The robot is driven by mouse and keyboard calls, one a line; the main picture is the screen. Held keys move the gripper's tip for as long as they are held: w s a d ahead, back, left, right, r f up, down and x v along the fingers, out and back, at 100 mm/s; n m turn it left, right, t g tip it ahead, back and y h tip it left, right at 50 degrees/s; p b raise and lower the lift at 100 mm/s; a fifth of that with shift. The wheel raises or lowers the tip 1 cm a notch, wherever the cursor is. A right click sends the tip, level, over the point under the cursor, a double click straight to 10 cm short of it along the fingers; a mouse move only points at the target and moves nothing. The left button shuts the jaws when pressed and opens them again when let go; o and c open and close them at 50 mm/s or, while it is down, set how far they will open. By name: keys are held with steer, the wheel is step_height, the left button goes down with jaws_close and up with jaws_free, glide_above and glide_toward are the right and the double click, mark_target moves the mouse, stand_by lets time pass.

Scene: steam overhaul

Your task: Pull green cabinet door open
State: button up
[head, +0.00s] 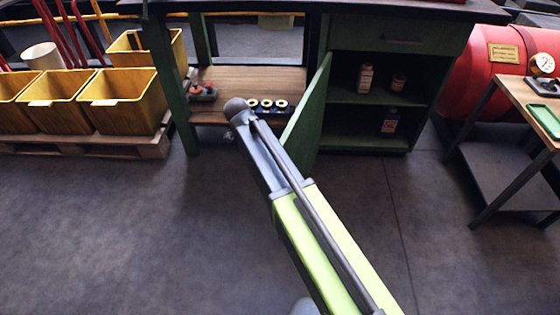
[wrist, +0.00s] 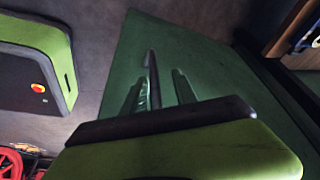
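The green cabinet door (head: 308,112) stands swung well open, its edge toward me, left of the cabinet's open shelves (head: 375,98). In the wrist view its flat green face (wrist: 205,62) fills the middle. A dark bar handle (wrist: 151,62) stands along that face. My gripper (wrist: 159,74) is at the door face, with its two fingers apart on either side of the handle's line. I see a gap beside the handle, so the fingers do not look closed on it. In the head view my arm hides the gripper and handle.
Bottles (head: 365,77) stand inside the cabinet. Yellow bins (head: 122,101) sit on a pallet (head: 90,148) at left. A red tank (head: 495,58) and a side table (head: 525,95) stand at right. The floor in front is clear.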

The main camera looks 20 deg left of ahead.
steer(key=p+v, duration=1.5)
steer(key=v, duration=0.2)
steer(key=shift+s+a, duration=0.1)
